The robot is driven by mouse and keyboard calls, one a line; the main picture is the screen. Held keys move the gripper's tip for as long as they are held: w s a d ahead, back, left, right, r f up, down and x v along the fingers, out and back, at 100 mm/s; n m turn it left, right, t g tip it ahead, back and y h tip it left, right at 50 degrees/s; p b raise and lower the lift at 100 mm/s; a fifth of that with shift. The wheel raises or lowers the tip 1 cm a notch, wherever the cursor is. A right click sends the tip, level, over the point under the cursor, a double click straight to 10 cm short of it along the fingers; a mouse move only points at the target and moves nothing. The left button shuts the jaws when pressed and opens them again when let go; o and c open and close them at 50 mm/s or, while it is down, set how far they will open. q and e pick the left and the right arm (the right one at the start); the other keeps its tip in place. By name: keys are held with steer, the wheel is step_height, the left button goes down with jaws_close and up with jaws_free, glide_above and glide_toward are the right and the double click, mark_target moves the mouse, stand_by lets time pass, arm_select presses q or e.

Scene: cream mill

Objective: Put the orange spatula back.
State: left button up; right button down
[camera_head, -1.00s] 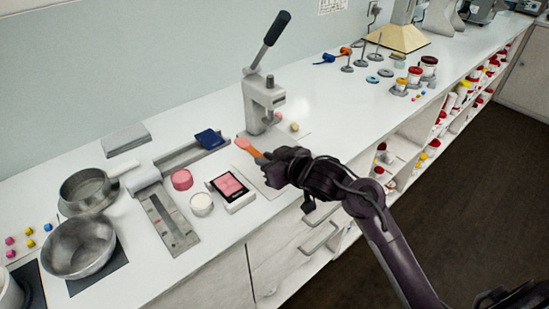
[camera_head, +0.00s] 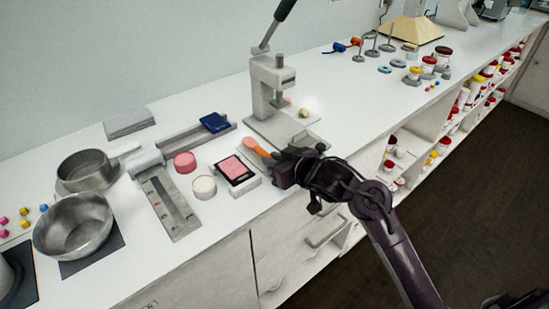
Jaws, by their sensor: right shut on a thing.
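The orange spatula (camera_head: 256,147) points up and left out of my right gripper (camera_head: 276,160), which is shut on its handle end. The gripper's dark fingers hide the rest of the handle. The spatula is just in front of the lever press, over or at a grey tray on the counter; I cannot tell whether it touches the tray. A grey slotted holder (camera_head: 172,206) lies to the left, and a grey trough (camera_head: 186,140) with a blue block (camera_head: 215,122) lies behind. My left gripper is not in view.
The lever press (camera_head: 268,92) stands close behind the spatula. A pink pan in a black case (camera_head: 236,170), a pink jar (camera_head: 185,162) and a white jar (camera_head: 204,187) sit left of the gripper. Metal bowls (camera_head: 75,225) are farther left.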

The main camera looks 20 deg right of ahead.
stand_by(0.3)
steer(key=c, duration=1.3)
jaws_free()
steer(key=shift+s, duration=0.1)
